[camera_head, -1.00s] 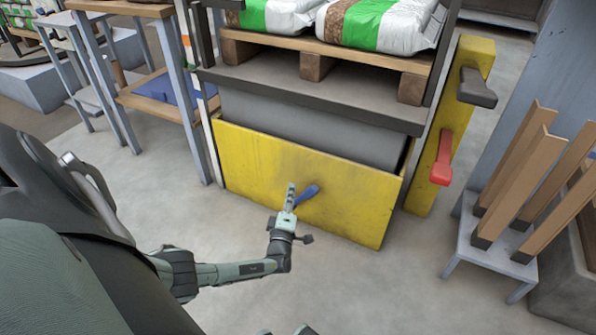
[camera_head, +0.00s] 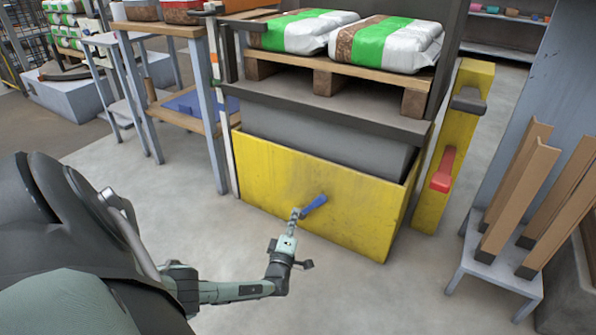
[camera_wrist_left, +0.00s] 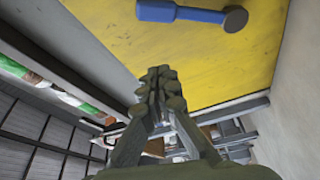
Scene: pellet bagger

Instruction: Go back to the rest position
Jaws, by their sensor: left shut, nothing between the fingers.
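My left gripper (camera_head: 294,217) is shut and empty in the head view, in front of the yellow panel (camera_head: 270,185) of the lift base. A blue handle (camera_head: 314,206) on that panel is just right of and beyond the fingertips. In the left wrist view my left gripper (camera_wrist_left: 160,80) shows with its fingers together. The blue handle (camera_wrist_left: 185,12) is at the top of that view, apart from the fingers, against the yellow panel (camera_wrist_left: 230,65). My right gripper is in neither view.
A pallet (camera_head: 330,78) with white and green bags (camera_head: 390,45) sits on the lift. A yellow post (camera_head: 455,140) with a red lever (camera_head: 443,170) stands to the right. A rack with wooden uprights (camera_head: 515,190) is at far right. Bare floor (camera_head: 370,295) lies in front.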

